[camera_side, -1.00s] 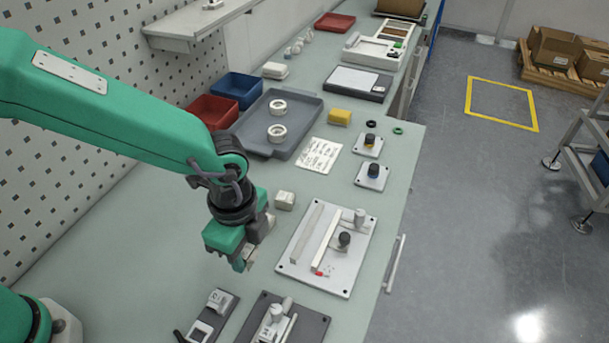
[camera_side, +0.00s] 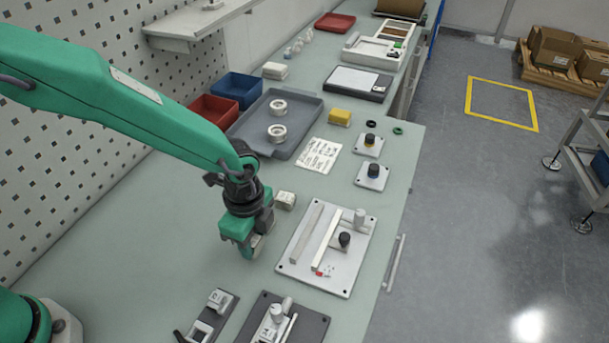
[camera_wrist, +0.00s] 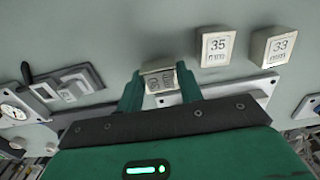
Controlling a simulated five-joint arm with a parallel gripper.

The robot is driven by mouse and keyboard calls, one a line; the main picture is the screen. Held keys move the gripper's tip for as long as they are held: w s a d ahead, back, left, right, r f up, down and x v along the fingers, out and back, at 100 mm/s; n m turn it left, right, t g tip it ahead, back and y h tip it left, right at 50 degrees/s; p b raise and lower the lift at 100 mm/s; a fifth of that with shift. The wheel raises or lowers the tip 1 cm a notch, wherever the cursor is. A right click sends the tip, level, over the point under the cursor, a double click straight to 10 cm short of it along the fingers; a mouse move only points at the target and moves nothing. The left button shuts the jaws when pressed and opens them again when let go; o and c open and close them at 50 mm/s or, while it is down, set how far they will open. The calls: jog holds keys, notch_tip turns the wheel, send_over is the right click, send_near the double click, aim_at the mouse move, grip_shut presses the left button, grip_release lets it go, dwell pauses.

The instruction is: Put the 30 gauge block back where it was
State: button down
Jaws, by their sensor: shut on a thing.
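My gripper (camera_side: 252,249) points down over the bench, left of the light fixture plate. In the wrist view its two green fingers (camera_wrist: 160,88) are shut on a small cream block (camera_wrist: 159,80), the 30 gauge block. Its label is turned in this view and reads like 30 mm. In the side view the held block is mostly hidden by the fingers, and I cannot tell whether it touches the bench. Two similar blocks, 35 mm (camera_wrist: 216,46) and 33 mm (camera_wrist: 269,47), stand side by side on the bench; one cream block (camera_side: 285,200) shows just behind my gripper.
The fixture plate (camera_side: 345,275) with bars and a black knob lies right of my gripper. A clamp device (camera_side: 213,313) and a dark-based fixture (camera_side: 311,330) stand in front. The grey tray (camera_side: 303,133) with two white rings is behind. Bench to the left is clear.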

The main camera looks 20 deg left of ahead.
aim_at(253, 240)
jog(key=shift+f, duration=0.75)
jog(key=shift+f, duration=0.15)
jog(key=c, duration=0.9)
grip_release()
notch_tip(253, 240, up, 12)
jog(key=shift+r, duration=0.2)
jog(key=shift+a, duration=0.1)
